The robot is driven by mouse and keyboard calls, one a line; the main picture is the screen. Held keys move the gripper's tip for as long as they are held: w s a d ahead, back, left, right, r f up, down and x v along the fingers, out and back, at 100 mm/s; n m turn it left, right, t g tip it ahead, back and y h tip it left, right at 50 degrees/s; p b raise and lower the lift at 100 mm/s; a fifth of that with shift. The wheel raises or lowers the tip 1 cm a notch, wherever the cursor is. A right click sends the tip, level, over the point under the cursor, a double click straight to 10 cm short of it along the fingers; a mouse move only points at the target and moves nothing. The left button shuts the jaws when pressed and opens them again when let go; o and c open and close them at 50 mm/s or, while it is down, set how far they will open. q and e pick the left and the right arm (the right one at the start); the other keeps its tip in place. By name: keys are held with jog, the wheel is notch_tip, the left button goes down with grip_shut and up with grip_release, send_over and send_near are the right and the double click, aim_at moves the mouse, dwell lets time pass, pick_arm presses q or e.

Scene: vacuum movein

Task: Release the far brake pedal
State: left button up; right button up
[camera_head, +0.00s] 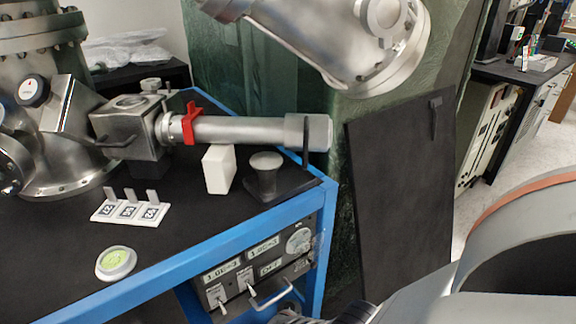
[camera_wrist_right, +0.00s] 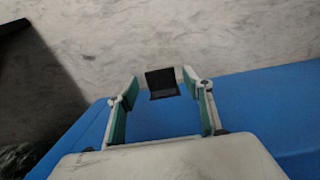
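A small black pedal (camera_wrist_right: 162,83) shows in the right wrist view, just past the edge of the cart's blue frame (camera_wrist_right: 250,105) and against the pale floor. My right gripper (camera_wrist_right: 160,92) is open, its two green-padded fingers apart. The pedal appears in the gap between the fingertips; whether it touches either finger, I cannot tell. Whether the pedal is up or down is also unclear. The head view shows the blue cart (camera_head: 190,262) from above, but no pedal. My left gripper is not in view.
On the cart stand a steel vacuum chamber (camera_head: 60,120), a tube with a red clamp (camera_head: 191,124), a white block (camera_head: 218,169) and small labelled pieces (camera_head: 129,209). A dark panel (camera_head: 400,200) leans right of the cart. Pale floor (camera_wrist_right: 250,35) lies beyond the frame.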

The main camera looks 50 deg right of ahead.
jog(key=shift+w+r, duration=0.15)
jog(key=shift+w, duration=0.1)
